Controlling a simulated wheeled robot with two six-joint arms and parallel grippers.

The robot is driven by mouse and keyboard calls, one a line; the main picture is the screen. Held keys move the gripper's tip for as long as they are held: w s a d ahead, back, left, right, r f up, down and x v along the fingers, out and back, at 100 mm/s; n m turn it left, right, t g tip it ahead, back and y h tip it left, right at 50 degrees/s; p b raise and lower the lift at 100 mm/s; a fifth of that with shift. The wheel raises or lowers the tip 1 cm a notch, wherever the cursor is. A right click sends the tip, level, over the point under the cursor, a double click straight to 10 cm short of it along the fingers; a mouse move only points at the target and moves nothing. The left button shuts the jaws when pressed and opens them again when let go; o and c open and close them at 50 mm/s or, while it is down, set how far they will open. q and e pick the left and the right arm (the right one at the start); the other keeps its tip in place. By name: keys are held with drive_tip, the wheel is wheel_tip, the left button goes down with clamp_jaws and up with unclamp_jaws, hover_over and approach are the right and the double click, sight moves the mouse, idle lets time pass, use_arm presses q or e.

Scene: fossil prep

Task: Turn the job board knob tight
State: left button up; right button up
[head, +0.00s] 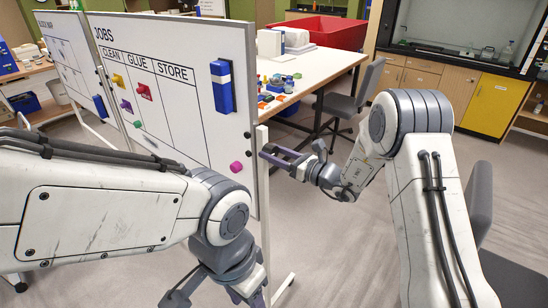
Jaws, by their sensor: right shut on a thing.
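The job board (204,35) is a white panel headed JOBS with CLEAN, GLUE and STORE columns, standing at left centre in the head view. My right gripper (268,154) reaches in from the right to the board's right edge. Its fingers are shut on the job board knob, which is small and mostly hidden by the fingers, so I cannot tell how tight it is. My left gripper (181,289) hangs low in front of the board, partly cut off by the bottom edge of the view. I cannot tell how far apart its fingers are.
Colored magnets and a blue eraser (222,86) sit on the board. A second whiteboard (68,50) stands to the left. Behind are a table (335,60) with a red bin (318,32) and a grey chair (350,100). Floor is clear below the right gripper.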

drive_tip(key=shift+m+b, duration=0.35)
drive_tip(key=shift+m, duration=0.85)
drive_tip(key=o, duration=1.4)
drive_tip(key=shift+c, duration=0.2)
drive_tip(key=b+v, duration=0.4)
drive_tip(key=v, duration=0.6)
drive_tip(key=shift+s+d, duration=0.15)
drive_tip(key=shift+d, duration=0.1)
